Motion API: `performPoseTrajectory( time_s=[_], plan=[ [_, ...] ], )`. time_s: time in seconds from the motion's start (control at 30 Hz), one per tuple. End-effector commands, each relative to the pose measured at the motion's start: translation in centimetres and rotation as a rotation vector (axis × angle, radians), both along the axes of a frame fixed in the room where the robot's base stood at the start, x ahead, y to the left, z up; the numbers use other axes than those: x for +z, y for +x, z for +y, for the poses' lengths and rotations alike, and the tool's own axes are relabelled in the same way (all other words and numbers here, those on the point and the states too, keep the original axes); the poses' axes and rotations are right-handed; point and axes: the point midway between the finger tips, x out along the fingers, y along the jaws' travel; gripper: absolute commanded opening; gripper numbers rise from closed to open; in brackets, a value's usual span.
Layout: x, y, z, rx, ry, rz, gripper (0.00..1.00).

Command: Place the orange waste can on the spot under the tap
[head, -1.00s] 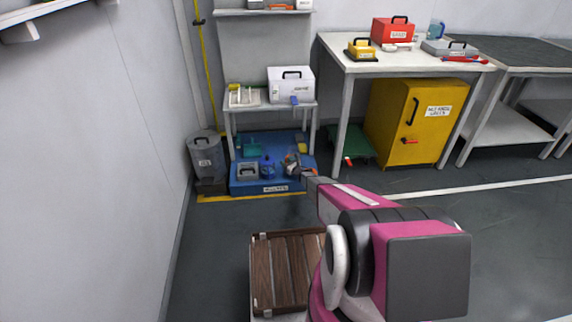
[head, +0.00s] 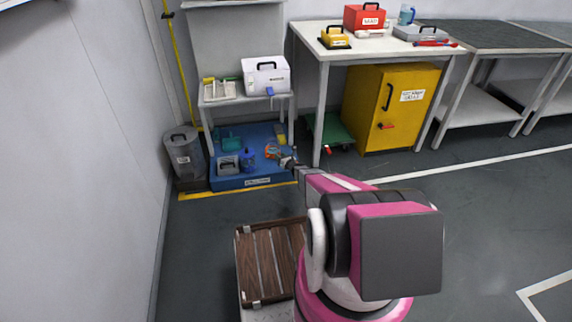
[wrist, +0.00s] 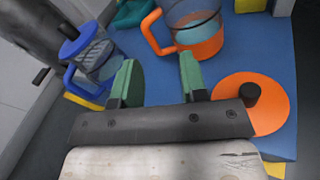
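The orange waste can (head: 271,151) is small in the head view, on the blue tray (head: 226,183) on the floor. In the wrist view a clear can with an orange base and handle (wrist: 203,43) stands just beyond my gripper (wrist: 158,77). An orange disc with a black knob (wrist: 262,115), seemingly a lid, lies at the right, apart from that can. My gripper's green-padded fingers are apart with nothing between them. It also shows in the head view (head: 287,163), beside the can. I cannot make out a tap or the spot under it.
A blue-handled can (wrist: 92,60) is left of my fingers. A grey box (head: 229,166) shares the tray. A grey bin (head: 184,155) stands left, a small shelf (head: 246,103) above. A yellow cabinet (head: 385,110) is under the right-hand table (head: 322,45). Floor at the right is clear.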

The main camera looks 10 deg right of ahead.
Motion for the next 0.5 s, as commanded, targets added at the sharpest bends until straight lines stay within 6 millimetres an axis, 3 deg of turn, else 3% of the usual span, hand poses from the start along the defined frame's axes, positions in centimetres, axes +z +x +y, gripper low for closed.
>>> performPoseTrajectory(
  time_s=[0.03, 0.17, 0.27, 0.37, 0.5],
  plan=[
    [2.8, -1.1, -0.2, -0.063, 0.064, 0.063, 0.40],
    [7.7, -2.7, -1.3, -0.262, 0.283, 0.246, 0.40],
    [11.7, -5.0, -2.1, -0.444, 0.494, 0.386, 0.40],
    [15.4, -8.3, -2.7, -0.647, 0.731, 0.517, 0.40],
    [20.0, -14.3, -2.8, -0.944, 1.075, 0.668, 0.40]
  ],
)
